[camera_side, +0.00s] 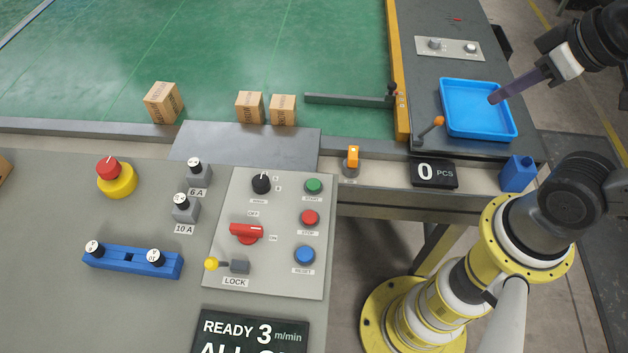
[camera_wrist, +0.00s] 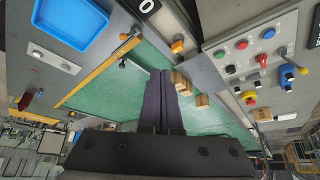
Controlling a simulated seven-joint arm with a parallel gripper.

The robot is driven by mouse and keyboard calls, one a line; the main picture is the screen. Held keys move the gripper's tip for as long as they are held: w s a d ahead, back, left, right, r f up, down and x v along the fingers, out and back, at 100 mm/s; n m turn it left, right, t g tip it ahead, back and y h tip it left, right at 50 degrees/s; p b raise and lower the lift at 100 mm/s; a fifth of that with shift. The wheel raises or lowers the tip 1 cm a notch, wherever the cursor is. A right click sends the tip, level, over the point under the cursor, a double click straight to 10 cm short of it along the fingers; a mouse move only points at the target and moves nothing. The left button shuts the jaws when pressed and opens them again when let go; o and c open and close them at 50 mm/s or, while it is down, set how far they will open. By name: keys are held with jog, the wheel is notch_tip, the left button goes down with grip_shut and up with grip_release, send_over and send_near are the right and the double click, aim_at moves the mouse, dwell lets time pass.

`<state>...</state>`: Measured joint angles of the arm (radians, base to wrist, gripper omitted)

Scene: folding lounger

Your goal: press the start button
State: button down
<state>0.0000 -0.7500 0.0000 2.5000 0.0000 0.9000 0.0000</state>
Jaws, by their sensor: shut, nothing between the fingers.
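The green start button (camera_side: 313,186) is the top one of three round buttons on the light grey control panel (camera_side: 280,280), labelled START. The red stop button (camera_side: 309,217) and blue reset button (camera_side: 304,255) are below it. My gripper (camera_side: 493,98) is at the upper right, over the blue tray, well apart from the start button. Its dark purple fingers are shut with nothing between them. In the wrist view the fingers (camera_wrist: 161,73) point over the green belt, and the start button (camera_wrist: 219,54) shows small to their right.
The blue tray (camera_side: 445,128) and the counter reading 0 PCS (camera_side: 434,173) lie between my gripper and the panel. An orange knob (camera_side: 352,156) stands by the panel. Several cartons (camera_side: 249,108) rest on the green belt (camera_side: 230,50).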

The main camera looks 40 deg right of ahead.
dwell(0.6)
jog(key=w+a+r+m+t+y, duration=0.2)
jog(key=w+a+m+t, duration=0.15)
jog(key=w, duration=0.55)
jog(key=w+a+r+m+t+y, duration=0.1)
jog(key=w+a+r+m+t, duration=0.1)
jog(key=w+a, duration=0.45)
jog(key=g, duration=0.3)
send_over(318, 187)
notch_tip(318, 187, down, 16)
jog(key=shift+n, duration=0.35)
jog(key=shift+t, duration=0.25)
jog(key=shift+f, duration=0.15)
jog(key=shift+f, duration=4.25)
